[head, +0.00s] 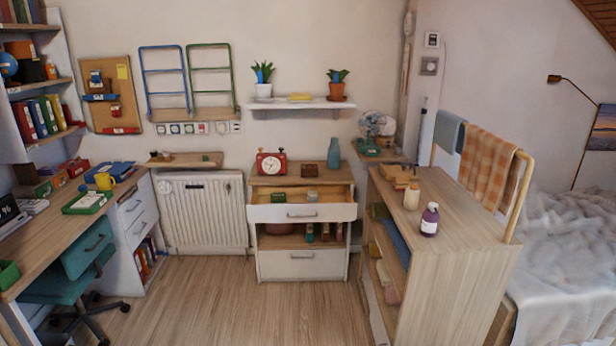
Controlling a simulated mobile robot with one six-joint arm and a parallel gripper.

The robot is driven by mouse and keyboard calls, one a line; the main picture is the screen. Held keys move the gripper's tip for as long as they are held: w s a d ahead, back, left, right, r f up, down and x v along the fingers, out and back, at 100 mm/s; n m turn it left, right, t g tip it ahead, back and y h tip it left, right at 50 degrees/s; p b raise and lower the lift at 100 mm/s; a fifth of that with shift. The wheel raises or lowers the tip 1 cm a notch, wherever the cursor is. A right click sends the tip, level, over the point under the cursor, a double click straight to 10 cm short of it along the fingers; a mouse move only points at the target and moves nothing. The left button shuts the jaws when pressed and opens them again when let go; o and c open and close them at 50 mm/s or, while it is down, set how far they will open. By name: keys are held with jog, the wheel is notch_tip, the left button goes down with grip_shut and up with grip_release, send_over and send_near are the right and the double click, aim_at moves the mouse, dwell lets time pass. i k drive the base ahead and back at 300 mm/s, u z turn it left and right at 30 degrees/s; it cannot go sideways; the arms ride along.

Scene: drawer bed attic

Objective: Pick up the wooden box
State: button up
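A small brown box-like object (311,197), which may be the wooden box, sits in the pulled-out top drawer (302,213) of the white dresser at the centre. A small green object (279,198) lies to its left in the same drawer. Another light wooden, box-like item (397,176) lies on the top of the wooden cabinet at right; its exact shape is too small to tell. My gripper is not in view.
A red clock (271,164) and a teal vase (334,153) stand on the dresser. A cream bottle (411,196) and a purple bottle (430,219) stand on the cabinet (465,228). A teal chair (80,270) is at left. The wooden floor (225,310) before the dresser is clear.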

aim_at(303, 173)
jog(key=u, duration=0.5)
jog(key=i, duration=0.55)
jog(key=u, duration=0.9)
jog(key=i, duration=2.3)
jog(key=z, duration=0.95)
jog(key=i, duration=0.55)
jog(key=z, duration=0.4)
